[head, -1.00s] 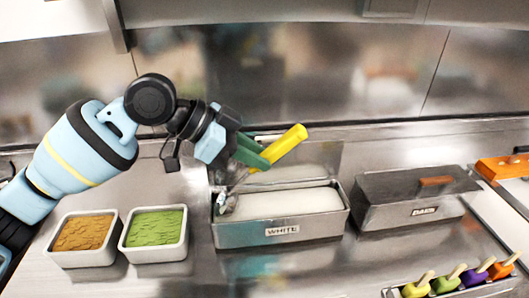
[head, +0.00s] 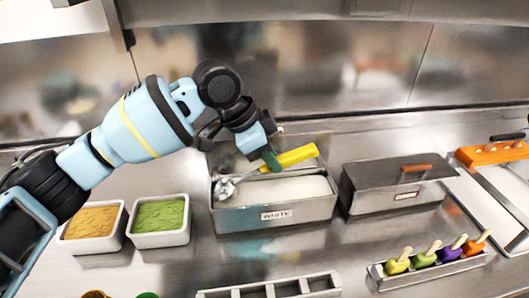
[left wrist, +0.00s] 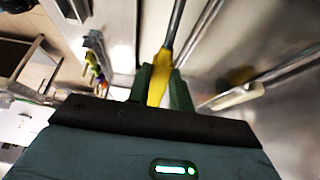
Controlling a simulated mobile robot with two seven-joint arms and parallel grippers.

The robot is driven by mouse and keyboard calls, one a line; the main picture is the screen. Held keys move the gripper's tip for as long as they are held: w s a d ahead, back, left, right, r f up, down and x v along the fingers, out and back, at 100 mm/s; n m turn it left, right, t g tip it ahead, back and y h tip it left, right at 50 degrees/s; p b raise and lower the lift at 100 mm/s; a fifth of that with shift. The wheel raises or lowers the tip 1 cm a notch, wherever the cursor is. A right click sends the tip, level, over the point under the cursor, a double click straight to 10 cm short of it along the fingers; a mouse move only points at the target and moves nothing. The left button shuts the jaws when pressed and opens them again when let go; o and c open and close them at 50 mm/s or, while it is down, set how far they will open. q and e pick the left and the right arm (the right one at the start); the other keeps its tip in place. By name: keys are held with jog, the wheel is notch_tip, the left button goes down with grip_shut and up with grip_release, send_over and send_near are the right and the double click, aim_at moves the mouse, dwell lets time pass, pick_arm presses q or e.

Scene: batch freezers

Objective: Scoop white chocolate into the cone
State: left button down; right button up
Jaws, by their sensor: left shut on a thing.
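My left gripper (head: 268,160) is shut on the yellow handle (head: 295,157) of a metal scoop. The handle also shows between the green fingers in the left wrist view (left wrist: 157,90). The scoop's bowl (head: 225,187) is at the left end of the open metal tub labelled WHITE (head: 235,220). The scoop lies nearly level across the tub's back part, and I cannot tell whether the bowl touches the white chocolate (head: 290,188). The bowl's contents are unclear. I cannot make out a cone. My right gripper is out of view.
Two white tubs, brown (head: 92,222) and green (head: 158,215), stand left. A closed DARK tub (head: 395,185) stands right. A slotted metal holder (head: 270,291) is at the front edge. The counter between is clear.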

aim_at(306, 149)
pick_arm(q)
jog(key=shift+w+d+r, duration=0.1)
jog(key=shift+d+r, duration=0.25)
jog(key=shift+r, duration=0.3)
jog(key=shift+w+d+r, duration=0.1)
jog(key=shift+d+r, duration=0.25)
jog(key=shift+r, duration=0.35)
jog(key=shift+d+r, duration=0.35)
jog(key=shift+r, duration=0.3)
jog(key=shift+w+d+r+y, duration=0.15)
jog(key=shift+d+y, duration=0.35)
jog(key=shift+d, duration=0.25)
jog(key=shift+w+d+f+g+y, duration=0.15)
jog(key=shift+d+g+y, duration=0.05)
jog(key=shift+d+y, duration=0.45)
jog(key=shift+w+d+f+g+y, duration=0.1)
jog(key=shift+w+d+g+y, duration=0.1)
jog(key=shift+d+y, duration=0.4)
jog(key=shift+d+r, duration=0.1)
jog(key=shift+d, duration=0.15)
jog(key=shift+s+y, duration=0.1)
jog(key=shift+y, duration=0.15)
